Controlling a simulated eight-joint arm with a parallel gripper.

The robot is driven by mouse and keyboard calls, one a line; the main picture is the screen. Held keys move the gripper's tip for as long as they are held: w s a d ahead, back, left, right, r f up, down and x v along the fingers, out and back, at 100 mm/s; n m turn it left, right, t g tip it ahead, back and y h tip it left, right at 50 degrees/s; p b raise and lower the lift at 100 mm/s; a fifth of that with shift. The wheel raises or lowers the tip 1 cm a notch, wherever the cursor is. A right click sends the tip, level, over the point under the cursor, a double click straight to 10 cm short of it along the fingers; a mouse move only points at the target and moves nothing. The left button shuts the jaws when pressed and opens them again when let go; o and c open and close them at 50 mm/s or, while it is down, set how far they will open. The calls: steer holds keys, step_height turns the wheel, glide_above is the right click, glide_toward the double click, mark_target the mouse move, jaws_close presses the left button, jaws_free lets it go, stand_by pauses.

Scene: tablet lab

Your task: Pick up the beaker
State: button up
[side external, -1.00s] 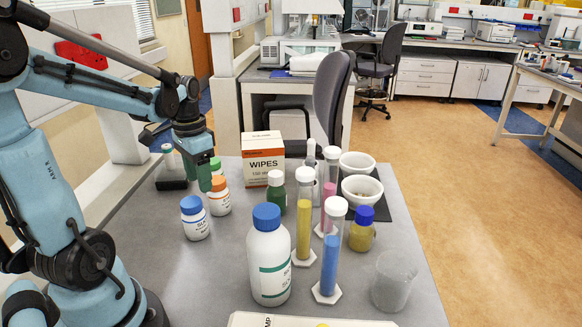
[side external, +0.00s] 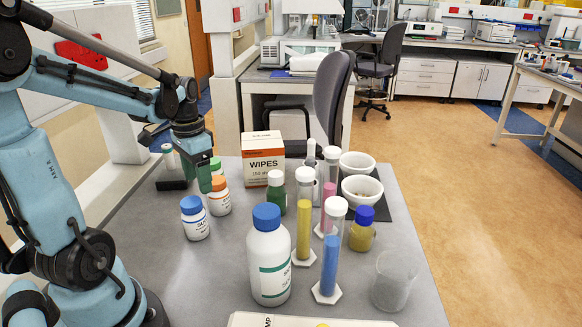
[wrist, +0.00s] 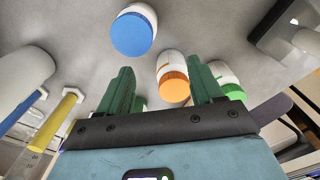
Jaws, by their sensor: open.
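The clear, empty beaker (side external: 393,281) stands upright at the front right of the grey bench in the side view. It is not clearly seen in the wrist view. My gripper (side external: 211,180) hangs over the far left part of the bench, well away from the beaker, with its green fingers pointing down. In the wrist view, my gripper (wrist: 160,80) has its two green fingers apart with nothing held. An orange-capped white bottle (wrist: 173,78) shows beyond the gap between them.
A large blue-capped bottle (side external: 269,262) and a blue-filled cylinder (side external: 330,258) stand between my gripper and the beaker. A small blue-capped bottle (side external: 195,219), a yellow cylinder (side external: 304,228), an amber jar (side external: 362,233), white mortars (side external: 361,190) and a wipes box (side external: 262,158) crowd the bench.

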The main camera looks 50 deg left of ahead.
steer(key=o, duration=0.6)
steer(key=shift+c, duration=0.2)
step_height(320, 180, up, 18)
steer(key=w+d+m+y, duration=0.4)
steer(key=w+d+m, duration=0.4)
steer(key=d, duration=0.3)
steer(key=w+d+m+y, duration=0.4)
steer(key=w+d+m, duration=0.35)
steer(key=d, duration=0.25)
steer(key=s+d+m+t+y, duration=0.1)
steer(key=s+d+m+t, duration=0.2)
steer(key=d, duration=0.7)
steer(key=s+d+m+t+y, duration=0.1)
steer(key=d+m+t, duration=0.25)
steer(key=d, duration=0.65)
steer(key=s+d+m+t+y, duration=0.15)
steer(key=d+m, duration=0.25)
steer(key=d, duration=0.6)
glide_toward(391, 257)
steer(key=shift+w+a+f+h, duration=0.15)
steer(key=shift+a+f+h, duration=0.05)
steer(key=shift+a, duration=0.2)
steer(key=shift+w+a+f+h, duration=0.15)
steer(key=shift+w+a, duration=0.05)
steer(key=shift+a, duration=0.2)
steer(key=shift+x, duration=3)
